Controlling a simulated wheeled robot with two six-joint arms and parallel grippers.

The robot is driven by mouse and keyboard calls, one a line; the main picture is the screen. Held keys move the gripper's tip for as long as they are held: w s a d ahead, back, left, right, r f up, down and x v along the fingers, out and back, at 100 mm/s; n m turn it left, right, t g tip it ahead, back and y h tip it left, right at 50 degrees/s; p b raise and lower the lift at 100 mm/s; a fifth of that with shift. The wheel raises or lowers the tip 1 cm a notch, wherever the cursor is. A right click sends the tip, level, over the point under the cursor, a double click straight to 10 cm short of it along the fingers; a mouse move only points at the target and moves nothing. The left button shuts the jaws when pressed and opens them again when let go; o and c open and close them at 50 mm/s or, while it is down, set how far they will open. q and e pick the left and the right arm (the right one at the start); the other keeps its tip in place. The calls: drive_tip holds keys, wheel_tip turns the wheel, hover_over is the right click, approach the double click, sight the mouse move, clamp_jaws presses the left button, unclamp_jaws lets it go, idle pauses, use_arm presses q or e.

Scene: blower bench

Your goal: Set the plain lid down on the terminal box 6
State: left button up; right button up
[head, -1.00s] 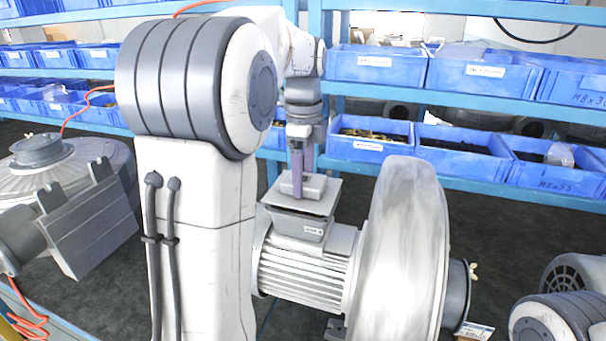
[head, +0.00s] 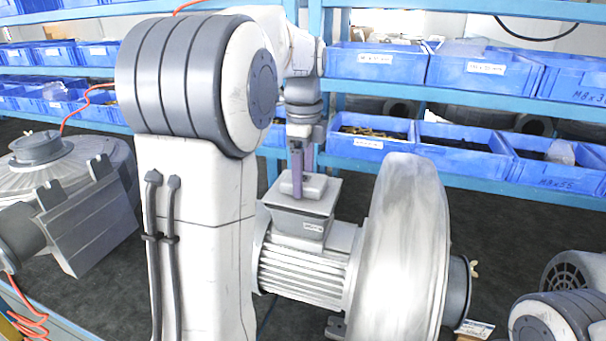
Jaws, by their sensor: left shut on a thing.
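The plain lid (head: 322,192) is a light grey plate with a raised block on top. It lies over the mouth of the terminal box 6 (head: 300,226), a grey box with a small label on top of the ribbed blower motor (head: 305,275). The lid looks about level and close against the box rim; I cannot tell whether it touches all round. My left gripper (head: 302,178), with purple fingers, points down from above and is shut on the lid's raised block. The box's inside is hidden under the lid. My right gripper is not in view.
The pale round blower housing (head: 405,250) stands right beside the motor. Behind are shelves with blue bins (head: 370,138) of small parts. Another grey machine (head: 75,215) stands at the left. Dark floor shows behind the blower.

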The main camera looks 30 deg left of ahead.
use_arm(q)
drive_tip(key=shift+f+b, duration=0.3)
drive_tip(key=shift+f, duration=0.2)
idle(0.3)
drive_tip(key=o, duration=1.4)
wheel_tip(320, 180, up, 10)
drive_tip(key=shift+r, duration=0.25)
